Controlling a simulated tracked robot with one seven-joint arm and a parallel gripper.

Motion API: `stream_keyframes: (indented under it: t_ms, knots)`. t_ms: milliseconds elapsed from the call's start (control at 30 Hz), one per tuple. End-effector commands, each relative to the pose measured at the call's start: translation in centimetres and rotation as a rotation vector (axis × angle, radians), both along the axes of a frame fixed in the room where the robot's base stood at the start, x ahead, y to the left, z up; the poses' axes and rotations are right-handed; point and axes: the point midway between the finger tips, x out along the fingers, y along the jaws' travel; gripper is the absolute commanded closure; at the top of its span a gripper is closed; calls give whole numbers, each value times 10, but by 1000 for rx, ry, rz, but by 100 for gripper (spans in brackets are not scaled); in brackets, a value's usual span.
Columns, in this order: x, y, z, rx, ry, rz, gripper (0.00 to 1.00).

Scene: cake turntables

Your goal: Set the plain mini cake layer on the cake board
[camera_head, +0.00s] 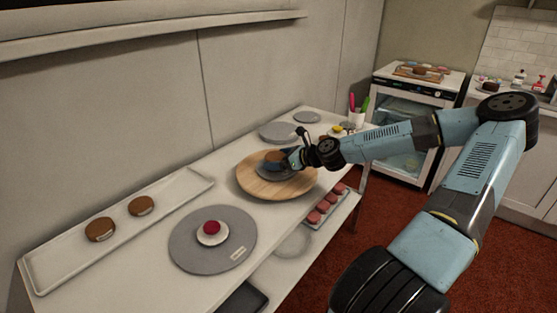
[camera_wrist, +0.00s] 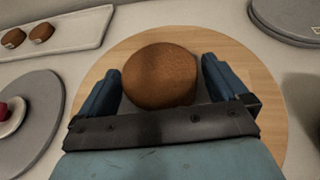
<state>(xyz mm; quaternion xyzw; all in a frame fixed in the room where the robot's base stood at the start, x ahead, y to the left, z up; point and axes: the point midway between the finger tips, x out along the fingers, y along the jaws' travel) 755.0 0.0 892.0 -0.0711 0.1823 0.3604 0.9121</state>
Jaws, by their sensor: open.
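A plain brown mini cake layer (camera_wrist: 160,72) with no visible label sits over a small grey cake board on a round wooden turntable (camera_wrist: 262,72). In the head view the same cake layer (camera_head: 274,156), the grey board (camera_head: 262,165) and the wooden turntable (camera_head: 262,190) are partly hidden by my gripper. My gripper (camera_wrist: 160,88) is open. Its two blue fingers stand on either side of the cake layer, with gaps visible on both sides. In the head view my gripper (camera_head: 290,160) is low over the turntable.
A white tray (camera_head: 65,270) at left holds two brown cakes with pale labels (camera_head: 100,229). A grey turntable (camera_head: 185,245) in front carries a white disc with a red piece. Grey discs (camera_head: 278,131) and a cup of tools (camera_head: 356,118) stand at the back.

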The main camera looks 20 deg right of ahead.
Motion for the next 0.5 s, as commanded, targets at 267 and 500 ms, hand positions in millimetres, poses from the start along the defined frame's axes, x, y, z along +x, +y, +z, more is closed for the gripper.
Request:
stream_keyframes:
  t_ms: [267,500]
  knots:
    - [-27,-26,15,1,0,-4,0]
    - [-50,-48,29,1,-1,-4,0]
